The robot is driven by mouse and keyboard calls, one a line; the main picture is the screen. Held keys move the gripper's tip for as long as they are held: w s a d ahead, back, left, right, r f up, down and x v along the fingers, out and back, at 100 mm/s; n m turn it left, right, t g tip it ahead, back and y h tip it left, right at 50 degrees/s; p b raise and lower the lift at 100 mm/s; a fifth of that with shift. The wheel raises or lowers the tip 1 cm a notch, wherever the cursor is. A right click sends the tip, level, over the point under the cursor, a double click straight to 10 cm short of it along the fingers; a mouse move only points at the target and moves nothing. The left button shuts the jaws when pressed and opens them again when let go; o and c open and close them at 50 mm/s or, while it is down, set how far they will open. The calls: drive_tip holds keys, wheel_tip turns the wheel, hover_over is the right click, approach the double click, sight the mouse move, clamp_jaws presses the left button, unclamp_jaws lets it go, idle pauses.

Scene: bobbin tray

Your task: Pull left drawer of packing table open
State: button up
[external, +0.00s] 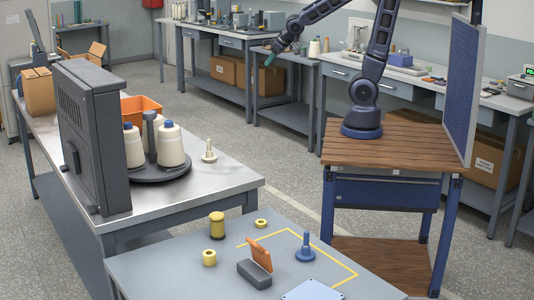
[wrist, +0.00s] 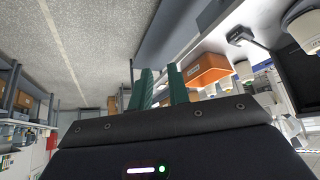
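My gripper (external: 271,56) hangs in the air at the end of my arm, left of the arm's base, in front of the back benches as seen in the external view. In the wrist view its two green fingers (wrist: 160,84) stand apart with a narrow gap and nothing between them. A grey bench at the back right has a left drawer (external: 340,73) and a right drawer (external: 394,89), both looking shut. Another back bench has a drawer front (external: 231,43), also looking shut. No label shows which bench is the packing table.
My arm stands on a wood-topped blue stand (external: 400,147) beside a blue perforated panel (external: 463,90). A steel table (external: 225,179) with thread cones and an orange bin (wrist: 207,69) is at left. A grey table (external: 190,268) is in front. Floor between is clear.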

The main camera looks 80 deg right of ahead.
drive_tip(key=w+a+f+m+t+y, duration=0.1)
drive_tip(key=w+a+f+y, duration=0.15)
drive_tip(key=w+f, duration=0.6)
drive_tip(key=w+a+f+t+y, duration=0.1)
drive_tip(key=w+a+f, duration=0.3)
drive_tip(key=w+f, duration=0.5)
drive_tip(key=s+a+f+m+t+y, duration=0.1)
drive_tip(key=a+f+m+y, duration=0.3)
drive_tip(key=f, duration=0.7)
drive_tip(key=s+a+f+m+t+y, duration=0.1)
drive_tip(key=a+f+m+y, duration=0.1)
drive_tip(key=a+f+y, duration=0.6)
drive_tip(key=w+a+f+h, duration=0.1)
drive_tip(key=w+a, duration=0.1)
drive_tip(key=w+a+f+h, duration=0.1)
drive_tip(key=w+a+f, duration=0.1)
drive_tip(key=w, duration=0.1)
drive_tip(key=w+a+f+h, duration=0.1)
drive_tip(key=w+a, duration=0.1)
drive_tip(key=shift+w+a+f+h, duration=0.2)
drive_tip(key=shift+w+a+h, duration=0.05)
drive_tip(key=shift+w, duration=0.1)
clamp_jaws()
